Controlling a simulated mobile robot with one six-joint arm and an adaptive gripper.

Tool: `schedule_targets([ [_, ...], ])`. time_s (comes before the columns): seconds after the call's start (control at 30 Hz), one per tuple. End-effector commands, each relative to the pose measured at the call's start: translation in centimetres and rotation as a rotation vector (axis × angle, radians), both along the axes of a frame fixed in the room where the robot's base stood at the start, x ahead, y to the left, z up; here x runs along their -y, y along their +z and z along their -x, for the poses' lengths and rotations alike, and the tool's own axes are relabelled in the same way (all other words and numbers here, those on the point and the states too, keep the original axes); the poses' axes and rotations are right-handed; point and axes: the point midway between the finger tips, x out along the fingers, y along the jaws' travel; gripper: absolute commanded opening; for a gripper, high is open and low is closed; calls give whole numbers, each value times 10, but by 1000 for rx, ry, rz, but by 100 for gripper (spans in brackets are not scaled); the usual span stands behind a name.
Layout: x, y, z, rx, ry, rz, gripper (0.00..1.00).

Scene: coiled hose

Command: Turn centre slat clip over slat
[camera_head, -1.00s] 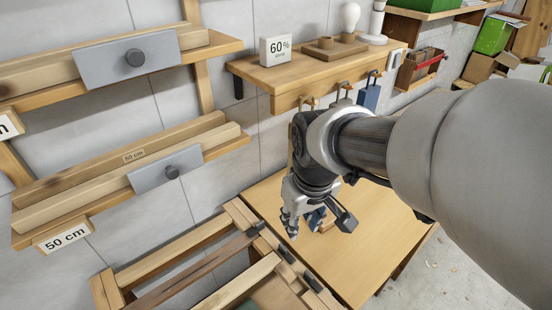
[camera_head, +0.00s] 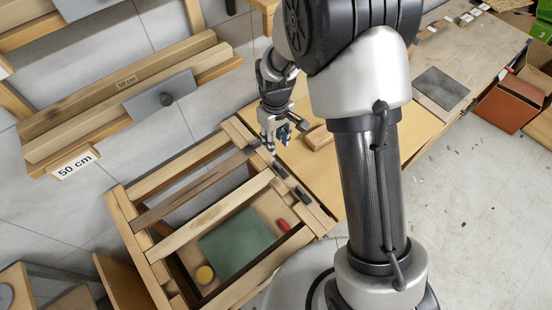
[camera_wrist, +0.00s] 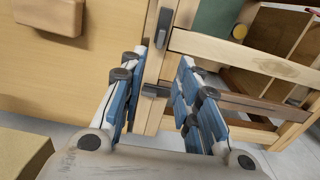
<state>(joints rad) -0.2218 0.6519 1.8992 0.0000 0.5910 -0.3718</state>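A wooden slatted frame (camera_head: 113,200) stands against the bench, with dark clips along its right rail. The middle clip (camera_head: 279,170) sits near the end of a pale slat (camera_head: 208,216); in the wrist view a clip (camera_wrist: 163,27) shows beside that slat's end. Another clip (camera_head: 254,144) lies near the end of the darker slat (camera_head: 185,190); a dark clip (camera_wrist: 155,91) shows between my fingers in the wrist view. My gripper (camera_head: 283,140) is open, with blue-padded fingers above the rail and bench edge. It holds nothing. I cannot tell whether the fingers touch a clip.
A wooden block (camera_head: 318,137) lies on the bench (camera_head: 300,160) right of my gripper. Inside the frame are a green sheet (camera_head: 237,243), a yellow round thing (camera_head: 205,274) and a red thing (camera_head: 283,226). Wall shelves with pale boards (camera_head: 118,92) stand behind at left.

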Motion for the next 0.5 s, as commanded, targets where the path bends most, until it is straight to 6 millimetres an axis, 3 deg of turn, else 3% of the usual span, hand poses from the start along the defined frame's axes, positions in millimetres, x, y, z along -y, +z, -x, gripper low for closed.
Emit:
schedule_targets([
  [0.03, 0, -15, 1, -5, 0, 1, 30],
  [0.2, 0, -52, 1, -4, -1, 1, 30],
  [0.5, 0, -105, 1, -2, -1, 0, 30],
])
